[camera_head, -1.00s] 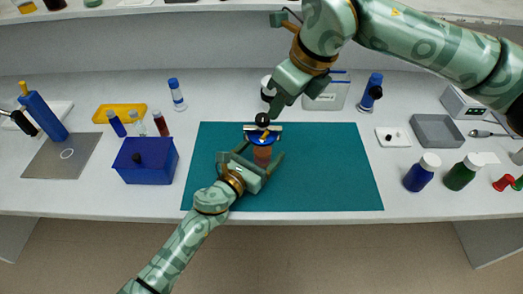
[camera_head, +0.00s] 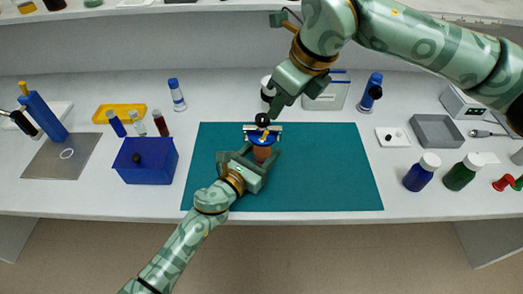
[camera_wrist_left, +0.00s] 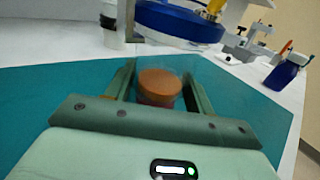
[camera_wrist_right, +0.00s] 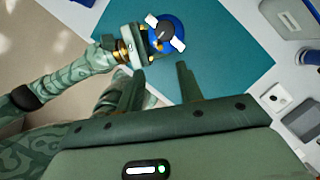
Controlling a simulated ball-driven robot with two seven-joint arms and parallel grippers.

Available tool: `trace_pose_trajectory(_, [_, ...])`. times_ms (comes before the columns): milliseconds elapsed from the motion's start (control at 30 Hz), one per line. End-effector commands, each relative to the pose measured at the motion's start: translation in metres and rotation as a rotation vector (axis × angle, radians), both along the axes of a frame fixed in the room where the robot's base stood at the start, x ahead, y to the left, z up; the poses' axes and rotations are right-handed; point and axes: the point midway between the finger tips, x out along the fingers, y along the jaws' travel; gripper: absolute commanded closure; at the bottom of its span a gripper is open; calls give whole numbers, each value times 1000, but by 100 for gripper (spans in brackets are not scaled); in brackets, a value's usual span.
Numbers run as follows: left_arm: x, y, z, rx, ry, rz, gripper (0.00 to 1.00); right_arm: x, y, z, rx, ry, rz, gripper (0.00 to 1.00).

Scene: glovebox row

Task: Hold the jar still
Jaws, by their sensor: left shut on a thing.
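The amber-brown jar (camera_head: 263,154) stands on the teal mat (camera_head: 330,175) under a blue round top (camera_head: 257,141) with a yellow part. A black knob (camera_head: 262,120) and a pale bar sit above it. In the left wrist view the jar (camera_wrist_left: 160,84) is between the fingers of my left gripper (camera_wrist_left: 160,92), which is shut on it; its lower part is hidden. The right wrist view shows the blue top (camera_wrist_right: 172,28) from above. My right gripper (camera_wrist_right: 158,88) is open and empty, its fingers apart from the jar.
A blue box (camera_head: 145,165) stands left of the mat. Blue (camera_head: 421,174) and green (camera_head: 462,172) bottles stand to its right, near a grey tray (camera_head: 436,131). A clear container (camera_head: 325,98) is behind. The mat's right part is clear.

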Motion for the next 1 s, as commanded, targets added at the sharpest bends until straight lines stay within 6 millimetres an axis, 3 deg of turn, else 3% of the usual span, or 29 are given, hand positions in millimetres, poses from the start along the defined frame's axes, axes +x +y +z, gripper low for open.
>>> trace_pose_trajectory(400, [0, 0, 0, 1, 0, 0, 81, 0, 0, 0, 0, 0, 0, 64])
trace_pose_trajectory(500, [0, 0, 0, 1, 0, 0, 81, -1, -1, -5, 0, 12, -2, 89])
trace_pose_trajectory(567, [0, 0, 0, 1, 0, 0, 81, -1, -12, -17, 4, 41, -28, 100])
trace_pose_trajectory(700, [0, 0, -1, 1, 1, 0, 81, -10, -56, -45, 85, 130, -94, 100])
trace_pose_trajectory(767, [0, 0, -1, 1, 1, 0, 81, -16, -72, -51, 134, 143, -91, 100])
trace_pose_trajectory(900, [0, 0, -1, 1, 1, 0, 81, -27, -92, -42, 242, 102, -28, 100])
trace_pose_trajectory(1000, [0, 0, -1, 1, 1, 0, 81, -29, -82, -27, 291, 43, 60, 100])
